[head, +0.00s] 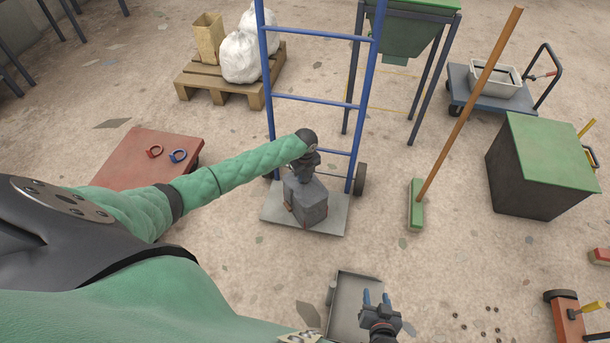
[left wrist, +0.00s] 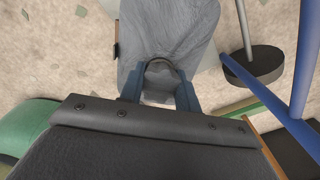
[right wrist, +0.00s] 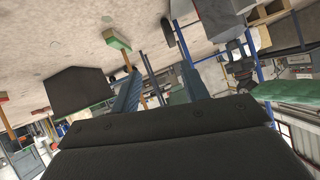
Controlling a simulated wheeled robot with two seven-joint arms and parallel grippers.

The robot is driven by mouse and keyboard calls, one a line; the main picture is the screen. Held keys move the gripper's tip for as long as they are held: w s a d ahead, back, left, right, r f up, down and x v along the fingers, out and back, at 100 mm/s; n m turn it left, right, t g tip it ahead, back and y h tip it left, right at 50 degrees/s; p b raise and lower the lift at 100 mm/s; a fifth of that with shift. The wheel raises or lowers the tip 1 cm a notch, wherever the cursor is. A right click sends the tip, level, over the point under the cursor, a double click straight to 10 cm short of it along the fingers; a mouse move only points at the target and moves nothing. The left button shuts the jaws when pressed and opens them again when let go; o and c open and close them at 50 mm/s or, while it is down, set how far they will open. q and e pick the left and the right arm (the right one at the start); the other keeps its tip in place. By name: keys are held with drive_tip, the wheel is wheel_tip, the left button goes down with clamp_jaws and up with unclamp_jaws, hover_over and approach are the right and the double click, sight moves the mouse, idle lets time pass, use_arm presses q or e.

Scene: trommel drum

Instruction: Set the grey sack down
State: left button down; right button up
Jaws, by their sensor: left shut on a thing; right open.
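The grey sack (head: 306,203) is at the foot plate (head: 330,222) of a blue hand truck (head: 318,100) in the head view. My left gripper (head: 304,172) is above the sack and shut on its top. In the left wrist view the sack (left wrist: 165,35) hangs from between the blue fingers (left wrist: 160,88). I cannot tell whether the sack's underside touches the plate. My right gripper (head: 376,298) is open and empty, above a grey tray (head: 345,305) near the bottom of the head view. Its fingers (right wrist: 160,85) show in the right wrist view with nothing between them.
A pallet (head: 222,85) with white sacks (head: 240,57) stands behind. A green broom (head: 416,205) stands right of the hand truck. A dark bin with green lid (head: 550,150) stands right. Bare floor lies between.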

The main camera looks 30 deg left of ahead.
use_arm(q)
drive_tip(key=c, duration=1)
unclamp_jaws()
drive_tip(key=shift+r, duration=0.5)
wheel_tip(320, 180, up, 5)
drive_tip(key=shift+f+p, duration=0.1)
drive_tip(key=shift+p, duration=0.3)
drive_tip(key=shift+r+p, duration=0.35)
drive_tip(key=shift+r, duration=2.9)
use_arm(e)
drive_tip(key=s+d+f+g, duration=0.1)
drive_tip(key=s+f+g, duration=0.2)
drive_tip(key=s+f, duration=0.4)
drive_tip(key=shift+s+f+g+h, duration=0.25)
drive_tip(key=shift+f+g+h, duration=0.05)
drive_tip(key=shift+f, duration=0.05)
